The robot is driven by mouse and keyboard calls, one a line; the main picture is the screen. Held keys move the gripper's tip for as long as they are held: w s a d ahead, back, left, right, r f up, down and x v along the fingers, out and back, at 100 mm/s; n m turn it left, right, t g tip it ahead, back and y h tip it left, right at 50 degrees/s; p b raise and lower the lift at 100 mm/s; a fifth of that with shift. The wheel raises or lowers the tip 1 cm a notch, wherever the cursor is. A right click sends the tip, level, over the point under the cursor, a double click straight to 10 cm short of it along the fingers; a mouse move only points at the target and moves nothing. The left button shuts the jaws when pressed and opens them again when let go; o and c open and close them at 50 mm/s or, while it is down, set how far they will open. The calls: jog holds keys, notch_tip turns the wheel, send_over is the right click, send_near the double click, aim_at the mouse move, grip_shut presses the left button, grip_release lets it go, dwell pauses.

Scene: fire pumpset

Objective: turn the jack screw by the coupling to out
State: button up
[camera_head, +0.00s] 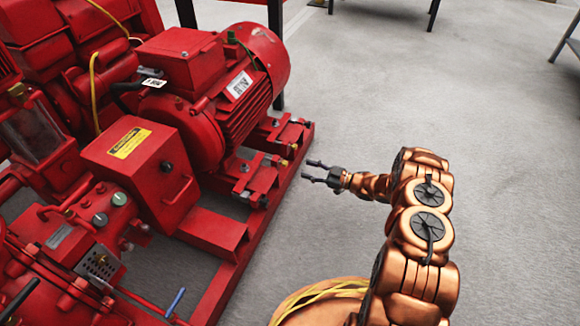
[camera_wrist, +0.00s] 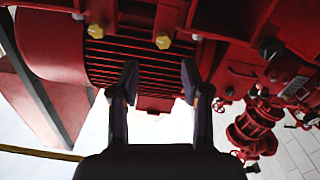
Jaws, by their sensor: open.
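The red motor (camera_head: 240,85) sits on a red base frame, with a red box bearing a yellow label (camera_head: 130,143) at its coupling end. The coupling itself is not visible. In the wrist view two brass hex heads, one at left (camera_wrist: 96,30) and one near the middle (camera_wrist: 163,40), show in front of the motor's ribs. My gripper (camera_head: 312,171) is open and empty, right of the base frame, apart from the screws. Its spread fingers also show in the wrist view (camera_wrist: 160,75).
A red base rail (camera_head: 222,285) runs along the motor's near side. Grey floor (camera_head: 400,95) is clear to the right of the frame.

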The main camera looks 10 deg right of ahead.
aim_at(287, 164)
jog(key=shift+s+b+x, duration=0.2)
jog(key=shift+b+x, duration=1.5)
jog(key=shift+x, duration=2.1)
jog(key=shift+a, duration=0.2)
jog(key=shift+c, duration=0.2)
grip_shut()
